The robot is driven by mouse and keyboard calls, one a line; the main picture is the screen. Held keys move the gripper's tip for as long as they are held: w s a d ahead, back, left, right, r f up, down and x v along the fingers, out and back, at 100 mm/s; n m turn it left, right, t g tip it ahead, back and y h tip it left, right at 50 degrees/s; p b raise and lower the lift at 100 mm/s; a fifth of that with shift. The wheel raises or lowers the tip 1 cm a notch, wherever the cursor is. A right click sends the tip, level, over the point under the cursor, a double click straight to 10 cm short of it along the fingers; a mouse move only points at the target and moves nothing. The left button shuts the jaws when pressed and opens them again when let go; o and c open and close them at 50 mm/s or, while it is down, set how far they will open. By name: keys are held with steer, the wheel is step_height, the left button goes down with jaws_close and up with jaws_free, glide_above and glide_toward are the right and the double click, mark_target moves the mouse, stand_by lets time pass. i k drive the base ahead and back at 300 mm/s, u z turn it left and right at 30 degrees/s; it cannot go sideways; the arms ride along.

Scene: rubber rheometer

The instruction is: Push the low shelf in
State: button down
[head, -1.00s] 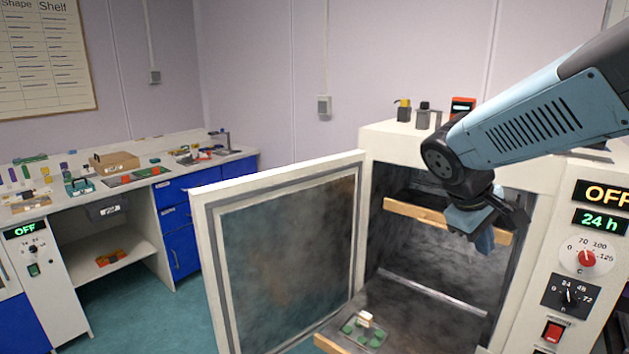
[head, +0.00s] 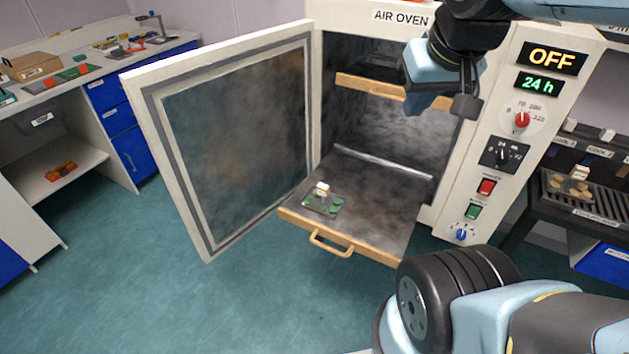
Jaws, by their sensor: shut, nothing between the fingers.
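The low shelf (head: 380,205) is a dark, mottled plate with a wooden front edge and a wooden handle (head: 331,243). It sticks out of the open air oven (head: 455,165), towards me. A small dark plate with green discs (head: 322,204) and a white block lies on its front left part. My gripper (head: 440,103) is shut and empty. In the picture it is high at the oven opening, over the right end of the upper shelf's wooden front (head: 370,86), well above the low shelf. I cannot tell whether it touches the upper shelf.
The oven door (head: 235,140) stands wide open to the left. The control panel (head: 510,140) is right of the opening and reads OFF and 24 h. A rack with discs (head: 580,187) stands at the far right. The floor before the shelf is clear.

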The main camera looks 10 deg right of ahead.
mark_target(376, 221)
steer(key=u, duration=0.1)
steer(key=k, duration=1.05)
steer(key=z, duration=0.2)
steer(key=i, duration=1.45)
